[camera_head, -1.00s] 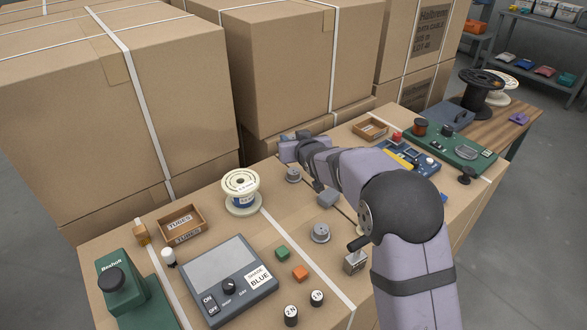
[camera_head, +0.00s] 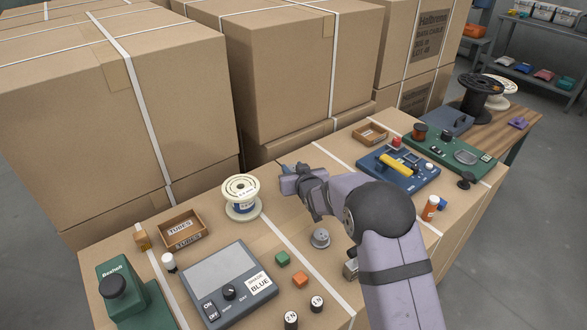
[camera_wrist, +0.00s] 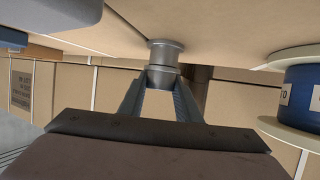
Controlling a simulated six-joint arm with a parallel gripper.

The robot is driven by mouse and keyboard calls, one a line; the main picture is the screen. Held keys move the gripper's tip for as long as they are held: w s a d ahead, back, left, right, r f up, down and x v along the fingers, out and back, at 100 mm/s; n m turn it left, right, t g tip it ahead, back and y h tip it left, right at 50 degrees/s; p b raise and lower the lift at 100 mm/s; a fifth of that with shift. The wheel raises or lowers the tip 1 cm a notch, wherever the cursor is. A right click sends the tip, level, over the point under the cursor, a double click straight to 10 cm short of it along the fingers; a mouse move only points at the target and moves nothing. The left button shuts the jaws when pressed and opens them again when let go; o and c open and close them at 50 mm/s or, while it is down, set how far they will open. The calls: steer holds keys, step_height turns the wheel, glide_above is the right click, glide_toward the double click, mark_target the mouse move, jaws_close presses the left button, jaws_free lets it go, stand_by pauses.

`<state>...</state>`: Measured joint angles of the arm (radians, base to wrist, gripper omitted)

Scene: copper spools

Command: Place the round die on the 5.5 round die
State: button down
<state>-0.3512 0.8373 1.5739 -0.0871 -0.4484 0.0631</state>
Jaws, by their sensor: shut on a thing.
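My gripper (camera_head: 288,172) is low over the carton top, right of the white spool in the head view. My gripper hides this die in the head view. Another grey round die (camera_head: 320,238) with a stepped top stands upright on the carton, right of and nearer than my gripper. No size marking is readable on either die.
The white spool with blue winding (camera_head: 241,198) stands close left of my gripper; it also shows in the wrist view (camera_wrist: 300,95). A blue panel (camera_head: 398,172) lies to the right.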

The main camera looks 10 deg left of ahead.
steer(key=shift+r, duration=0.1)
steer(key=c, duration=1.3)
jaws_free()
steer(key=shift+f, duration=0.2)
steer(key=shift+r, duration=0.2)
steer(key=b+v, duration=0.1)
steer(key=v, duration=1.1)
steer(key=shift+d+f, duration=0.1)
